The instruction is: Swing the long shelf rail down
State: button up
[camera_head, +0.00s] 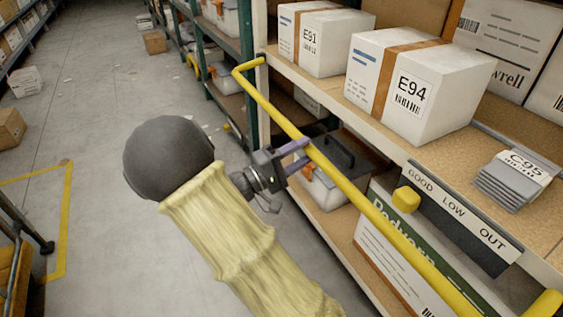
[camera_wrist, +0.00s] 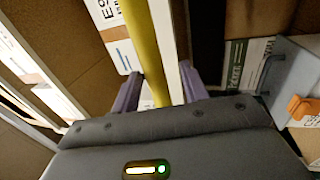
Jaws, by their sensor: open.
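The long yellow shelf rail (camera_head: 345,185) runs along the front of the rack, from a bent far end by the green post to the lower right. My gripper (camera_head: 301,156) reaches the rail from the aisle side, on its far half. In the wrist view, my gripper (camera_wrist: 160,92) is open, with one purple finger on each side of the rail (camera_wrist: 142,40). The rail passes between the fingers, with a gap showing to the right. Whether a finger touches it is unclear.
White boxes marked E91 (camera_head: 318,40) and E94 (camera_head: 415,85) stand on the shelf behind the rail. A yellow knob (camera_head: 405,198) and a GOOD LOW OUT sign (camera_head: 460,212) sit at the shelf front. The grey aisle floor (camera_head: 85,110) at left is mostly clear.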

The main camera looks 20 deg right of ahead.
jog(key=p+v, duration=0.4)
jog(key=v, duration=1.3)
jog(key=shift+f, duration=0.15)
